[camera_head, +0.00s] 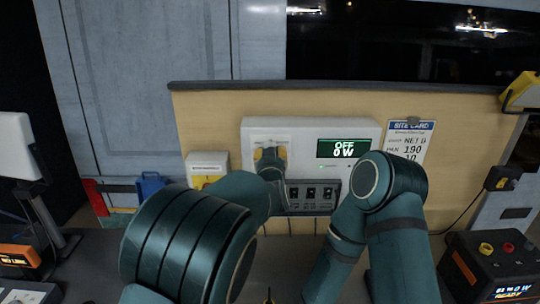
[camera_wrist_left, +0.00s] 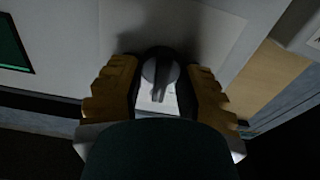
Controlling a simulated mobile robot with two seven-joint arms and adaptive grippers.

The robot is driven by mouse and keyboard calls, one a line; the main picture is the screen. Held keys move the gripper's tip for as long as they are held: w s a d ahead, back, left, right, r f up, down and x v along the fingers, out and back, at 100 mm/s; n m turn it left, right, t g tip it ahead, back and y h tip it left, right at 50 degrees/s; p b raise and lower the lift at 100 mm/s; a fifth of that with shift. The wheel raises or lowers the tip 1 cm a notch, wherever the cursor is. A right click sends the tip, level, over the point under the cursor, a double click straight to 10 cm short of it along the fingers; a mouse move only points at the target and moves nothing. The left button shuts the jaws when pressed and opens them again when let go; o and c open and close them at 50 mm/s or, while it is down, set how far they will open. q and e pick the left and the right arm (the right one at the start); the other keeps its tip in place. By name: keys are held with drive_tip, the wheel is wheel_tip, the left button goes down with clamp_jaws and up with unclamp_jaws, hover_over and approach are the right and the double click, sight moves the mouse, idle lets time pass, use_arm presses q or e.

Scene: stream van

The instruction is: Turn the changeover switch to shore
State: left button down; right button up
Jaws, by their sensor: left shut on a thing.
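The changeover switch is a dark round knob (camera_wrist_left: 160,68) with a raised grip bar, on a white panel (camera_head: 305,130). My left gripper (camera_wrist_left: 160,88) has its yellow-brown fingers on either side of the knob and is shut on it. In the head view the left gripper (camera_head: 270,156) reaches the left part of the panel and hides the knob. The switch's position labels are not readable. The panel's green display (camera_head: 343,148) reads OFF and 0 W. My right arm is in the head view, but its gripper is not visible.
A row of breakers (camera_head: 313,194) sits low on the panel. A site card (camera_head: 409,140) hangs to the right. A black power unit (camera_head: 492,263) stands at the lower right. A blue item (camera_head: 150,184) is at the left.

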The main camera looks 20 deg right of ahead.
use_arm(q)
drive_tip(key=m, duration=0.4)
drive_tip(key=shift+d+r+m, duration=0.15)
drive_tip(key=shift+m, duration=0.15)
use_arm(e)
drive_tip(key=shift+r, duration=0.35)
use_arm(q)
drive_tip(key=m+p, duration=0.1)
drive_tip(key=m, duration=0.4)
drive_tip(key=shift+d, duration=0.1)
use_arm(e)
drive_tip(key=shift+r, duration=0.3)
use_arm(q)
drive_tip(key=shift+m, duration=0.3)
drive_tip(key=c, duration=0.6)
unclamp_jaws()
drive_tip(key=shift+o, duration=0.2)
drive_tip(key=shift+s+f, duration=0.1)
drive_tip(key=shift+f, duration=0.1)
drive_tip(key=v, duration=1.2)
